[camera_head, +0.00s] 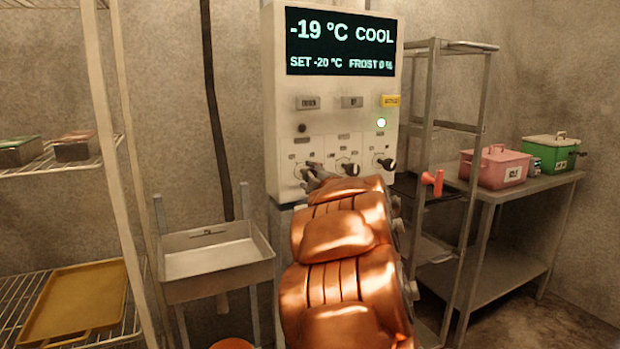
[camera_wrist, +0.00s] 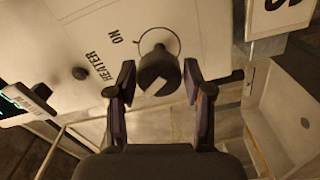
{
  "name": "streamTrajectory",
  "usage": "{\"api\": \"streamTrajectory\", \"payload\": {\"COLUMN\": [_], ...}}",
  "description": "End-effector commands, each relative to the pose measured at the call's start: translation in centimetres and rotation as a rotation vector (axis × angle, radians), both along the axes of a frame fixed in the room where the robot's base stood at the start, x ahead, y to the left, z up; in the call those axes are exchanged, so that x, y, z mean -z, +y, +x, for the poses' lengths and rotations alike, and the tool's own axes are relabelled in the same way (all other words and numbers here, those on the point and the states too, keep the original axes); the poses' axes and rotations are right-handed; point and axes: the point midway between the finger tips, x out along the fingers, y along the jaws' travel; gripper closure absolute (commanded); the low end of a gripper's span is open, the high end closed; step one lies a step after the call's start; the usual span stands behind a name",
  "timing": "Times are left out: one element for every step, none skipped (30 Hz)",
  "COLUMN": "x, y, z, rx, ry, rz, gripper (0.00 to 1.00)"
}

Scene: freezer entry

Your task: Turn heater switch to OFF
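The control box (camera_head: 275,95) hangs on the wall, with a display reading -19 °C COOL and a row of three dark knobs below. The heater switch (camera_wrist: 158,68) is a dark round knob in the wrist view, beside the printed words HEATER and ON. Its pointing direction is hard to tell. My gripper (camera_wrist: 160,82) is open, with one finger on each side of the knob's near part; I cannot tell whether they touch it. In the head view my gripper (camera_head: 317,178) is at the leftmost knob, which it partly hides.
A metal basin (camera_head: 218,262) stands left below the box. A wire shelf with a yellow tray (camera_head: 75,300) is further left. A metal rack (camera_head: 430,110) stands close on the right, then a table with a pink box (camera_head: 495,168) and a green box (camera_head: 550,153).

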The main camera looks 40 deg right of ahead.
Motion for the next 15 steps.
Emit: {"api": "streamTrajectory", "payload": {"x": [-0.01, -0.01, -0.01, 0.01, -0.01, -0.02, -0.02, -0.03, -0.03, -0.03, -0.02, -0.03, -0.01, -0.02, -0.02], "y": [0.00, 0.00, -0.01, -0.02, -0.01, -0.01, -0.01, -0.01, -0.01, -0.01, -0.01, -0.01, 0.00, 0.02, 0.06], "z": [0.00, 0.00, 0.00, -0.01, -0.01, 0.00, 0.00, -0.02, -0.02, -0.02, -0.01, -0.03, -0.08, -0.16, -0.33], "rx": [0.000, 0.000, 0.000, 0.000, 0.000, 0.000, 0.000, 0.000, 0.000, 0.000, 0.000, 0.000, 0.000, 0.001, 0.001], "ry": [0.000, 0.000, 0.000, 0.000, 0.000, -0.001, -0.001, -0.001, -0.001, -0.001, -0.001, -0.001, -0.001, -0.001, -0.001], "rz": [0.000, 0.000, 0.001, 0.001, 0.001, 0.001, 0.001, 0.001, 0.001, 0.001, 0.001, 0.001, 0.001, 0.001, 0.001], "gripper": [0.40, 0.37, 0.33, 0.32, 0.32, 0.32, 0.32, 0.32, 0.32, 0.32, 0.32, 0.32, 0.32, 0.32, 0.32]}}
